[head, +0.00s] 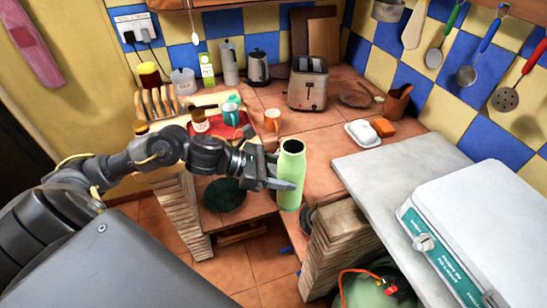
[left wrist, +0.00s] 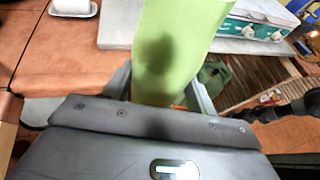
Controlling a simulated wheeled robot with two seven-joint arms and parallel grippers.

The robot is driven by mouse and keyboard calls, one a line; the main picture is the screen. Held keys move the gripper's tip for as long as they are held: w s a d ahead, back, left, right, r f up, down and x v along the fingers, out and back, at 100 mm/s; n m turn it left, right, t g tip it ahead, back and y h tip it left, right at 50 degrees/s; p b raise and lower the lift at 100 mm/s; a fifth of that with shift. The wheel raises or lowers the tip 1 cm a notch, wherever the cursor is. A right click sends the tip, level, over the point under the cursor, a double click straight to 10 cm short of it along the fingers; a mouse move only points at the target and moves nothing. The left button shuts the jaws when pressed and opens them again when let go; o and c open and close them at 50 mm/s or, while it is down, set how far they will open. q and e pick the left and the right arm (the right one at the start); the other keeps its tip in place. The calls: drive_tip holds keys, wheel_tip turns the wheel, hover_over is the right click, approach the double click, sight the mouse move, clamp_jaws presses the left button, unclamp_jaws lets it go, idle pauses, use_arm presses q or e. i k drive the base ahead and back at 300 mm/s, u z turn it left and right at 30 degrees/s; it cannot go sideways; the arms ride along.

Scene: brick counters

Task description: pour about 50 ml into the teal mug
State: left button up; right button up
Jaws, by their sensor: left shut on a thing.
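My left gripper (head: 268,176) is shut on a light green bottle (head: 290,172), which stands upright with a dark open mouth in the head view. The bottle also fills the middle of the left wrist view (left wrist: 172,50), between my fingers. It is held beyond the front edge of the tiled counter. A teal mug (head: 231,114) sits on a red tray (head: 217,128) to the left of and behind the bottle. The mug's inside cannot be made out. The bottle is apart from the mug.
An orange mug (head: 272,120) stands just right of the tray. A jar (head: 200,121) is on the tray's left part. A toaster (head: 308,84) stands behind, and a butter dish (head: 362,134) at right.

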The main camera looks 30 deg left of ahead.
sight(232, 117)
drive_tip(key=k, duration=0.65)
drive_tip(key=u, duration=0.75)
drive_tip(key=i, duration=1.35)
drive_tip(key=z, duration=0.25)
